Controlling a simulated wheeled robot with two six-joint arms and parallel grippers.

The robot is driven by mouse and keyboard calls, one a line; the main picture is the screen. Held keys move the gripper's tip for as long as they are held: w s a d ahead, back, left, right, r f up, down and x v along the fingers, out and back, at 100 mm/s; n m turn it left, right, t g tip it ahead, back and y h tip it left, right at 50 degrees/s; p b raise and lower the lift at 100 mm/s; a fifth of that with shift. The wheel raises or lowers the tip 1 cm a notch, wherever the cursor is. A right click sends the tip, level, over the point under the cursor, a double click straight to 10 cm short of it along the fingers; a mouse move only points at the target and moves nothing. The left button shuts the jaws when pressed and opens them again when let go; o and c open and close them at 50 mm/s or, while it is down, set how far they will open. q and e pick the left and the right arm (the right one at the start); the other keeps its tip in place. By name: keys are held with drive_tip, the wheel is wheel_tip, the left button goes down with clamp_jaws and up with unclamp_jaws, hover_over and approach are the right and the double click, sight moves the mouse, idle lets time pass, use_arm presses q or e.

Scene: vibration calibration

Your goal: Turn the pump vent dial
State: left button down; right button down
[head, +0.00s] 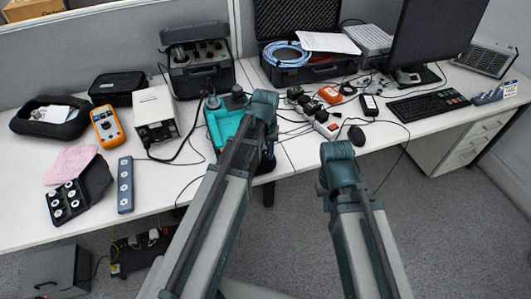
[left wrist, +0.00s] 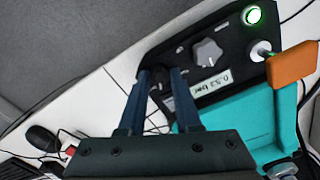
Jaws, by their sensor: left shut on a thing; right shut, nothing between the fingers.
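The pump is a teal unit (head: 222,125) near the desk's front edge, partly hidden behind my left arm. In the left wrist view its black panel (left wrist: 235,55) carries a grey pointer knob (left wrist: 208,51), a label (left wrist: 212,82) that seems to read 0.53 bar, and a lit green button (left wrist: 252,15). My left gripper (left wrist: 160,82) reaches the panel's near end. Its fingers are shut on a small dark dial there, mostly hidden between the fingertips. My right arm is folded in the head view; its fingers cannot be seen.
An orange tag or lever (left wrist: 292,65) sticks out beside the panel. Orange and white blocks (head: 328,95) and cables lie right of the pump. A white boxed instrument (head: 155,113) and a grey strip (head: 125,185) stand left. Bare desk (head: 155,185) lies between strip and pump.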

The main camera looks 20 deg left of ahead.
sight(266, 155)
use_arm(q)
drive_tip(key=shift+m, duration=1.9)
drive_tip(key=c, duration=0.6)
unclamp_jaws()
drive_tip(key=shift+r, duration=0.15)
wheel_tip(266, 155, up, 14)
drive_tip(key=p, duration=1.4)
drive_tip(key=shift+f, duration=0.2)
drive_tip(key=shift+d, duration=0.1)
